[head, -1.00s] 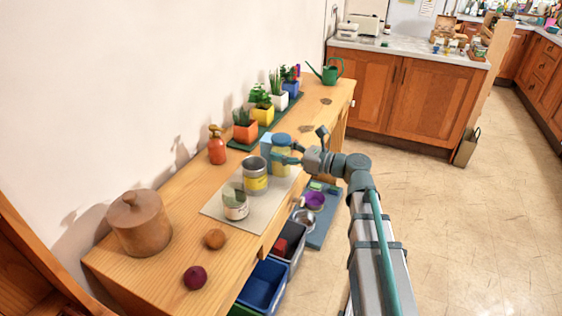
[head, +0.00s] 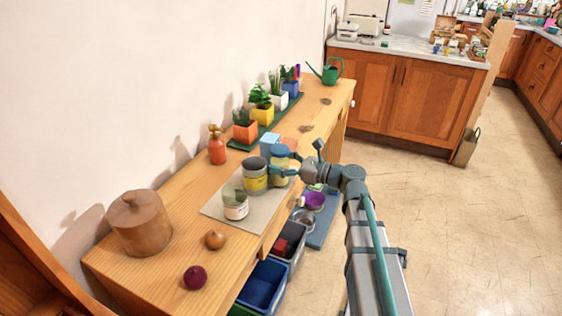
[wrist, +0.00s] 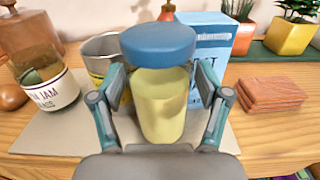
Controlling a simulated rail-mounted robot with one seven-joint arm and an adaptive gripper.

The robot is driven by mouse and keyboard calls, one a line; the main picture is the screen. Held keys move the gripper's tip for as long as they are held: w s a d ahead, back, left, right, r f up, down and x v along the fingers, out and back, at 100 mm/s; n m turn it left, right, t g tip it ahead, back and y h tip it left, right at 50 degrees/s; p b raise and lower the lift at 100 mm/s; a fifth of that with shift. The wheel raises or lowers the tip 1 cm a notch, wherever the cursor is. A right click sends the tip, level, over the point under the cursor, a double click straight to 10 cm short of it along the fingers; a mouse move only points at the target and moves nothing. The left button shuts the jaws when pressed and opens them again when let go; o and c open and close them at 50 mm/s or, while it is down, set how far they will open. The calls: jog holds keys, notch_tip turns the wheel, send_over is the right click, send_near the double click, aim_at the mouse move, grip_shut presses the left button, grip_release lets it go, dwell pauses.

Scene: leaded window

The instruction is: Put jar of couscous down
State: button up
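The jar of couscous, with a blue lid and pale yellow contents, shows in the head view (head: 280,153) at the mat's far end. In the wrist view the jar (wrist: 160,105) is upright between the fingers of my gripper (wrist: 162,100). Gaps show between both fingers and the jar's body, so my gripper looks open around it. The jar's base appears to rest on the pale mat (head: 218,209). My gripper also shows in the head view (head: 284,168), reaching in from the right at jar height. The jar's lower part is partly hidden there.
A grey can with a yellow label (head: 255,181) stands close left of the jar; a jam jar (head: 235,208) is nearer. A light-blue box (wrist: 212,55) stands behind, and reddish blocks (wrist: 270,93) lie right. Potted plants line the wall. Open bins (head: 264,284) sit below the front edge.

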jog(key=shift+r, duration=0.15)
